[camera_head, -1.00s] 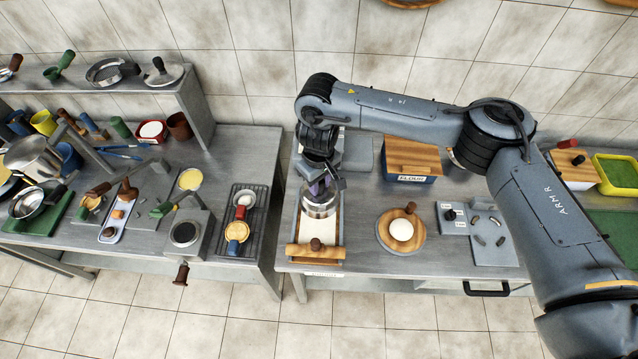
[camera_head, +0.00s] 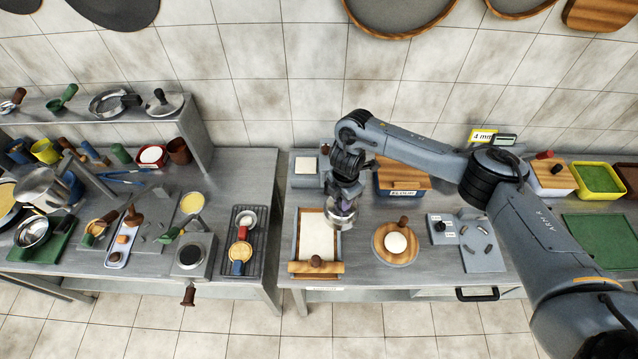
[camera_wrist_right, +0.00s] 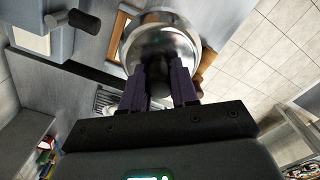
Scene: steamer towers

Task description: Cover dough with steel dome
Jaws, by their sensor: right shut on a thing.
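The steel dome (camera_head: 341,214) hangs in my right gripper (camera_head: 343,197), above the counter between the wooden-framed tray and the round board. In the right wrist view the right gripper (camera_wrist_right: 160,90) is shut on the dome's dark knob, and the shiny dome (camera_wrist_right: 187,38) spreads out beyond the fingers. The dough (camera_head: 396,243) is a pale ball on the round wooden board (camera_head: 381,255), to the right of and nearer than the dome. The dough is uncovered. My left gripper is in no view.
A wooden-framed tray (camera_head: 297,245) with a white sheet lies left of the board. The flour box (camera_head: 385,191) with a wooden lid stands behind. A grey plate with small parts (camera_head: 483,262) lies to the right of the board.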

